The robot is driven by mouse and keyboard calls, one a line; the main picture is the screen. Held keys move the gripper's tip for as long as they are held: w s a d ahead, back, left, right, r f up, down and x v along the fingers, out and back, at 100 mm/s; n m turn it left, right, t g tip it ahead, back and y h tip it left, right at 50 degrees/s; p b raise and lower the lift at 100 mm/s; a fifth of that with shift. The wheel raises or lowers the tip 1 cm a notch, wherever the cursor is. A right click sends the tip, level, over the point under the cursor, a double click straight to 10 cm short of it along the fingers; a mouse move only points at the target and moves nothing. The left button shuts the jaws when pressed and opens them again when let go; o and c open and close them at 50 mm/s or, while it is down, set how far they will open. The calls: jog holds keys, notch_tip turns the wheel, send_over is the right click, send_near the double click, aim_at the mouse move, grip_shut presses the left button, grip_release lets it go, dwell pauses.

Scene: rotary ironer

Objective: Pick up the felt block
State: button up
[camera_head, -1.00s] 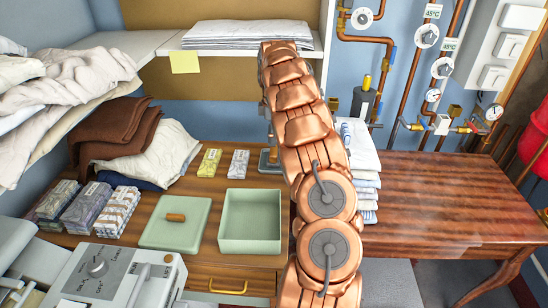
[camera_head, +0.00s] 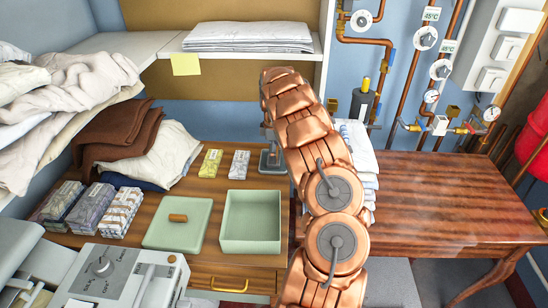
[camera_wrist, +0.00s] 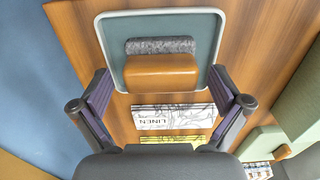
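The felt block (camera_wrist: 161,72) shows in the wrist view as an orange-brown wooden body with a speckled grey felt strip along its far side. It lies in a shallow grey-green tray (camera_wrist: 104,42) with a pale rim. My gripper (camera_wrist: 160,76) is open, with one finger on each side of the block and clear gaps between. It appears to be above the block; the exact height is hard to tell. In the head view the tray (camera_head: 268,161) shows partly beside my arm, and my gripper and most of the block are hidden behind it.
A packet marked LINEN (camera_wrist: 175,117) lies close to the tray, with a yellow packet (camera_head: 210,163) beside it. An open green box (camera_head: 250,243) and its lid (camera_head: 160,235) stand nearer. Folded white cloths (camera_head: 358,150) are right of my arm. A shelf (camera_head: 250,51) is behind.

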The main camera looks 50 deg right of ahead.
jog(key=c, duration=1.1)
jog(key=shift+r, duration=0.1)
notch_tip(320, 180, up, 10)
jog(key=b, duration=0.2)
jog(key=shift+b, duration=0.4)
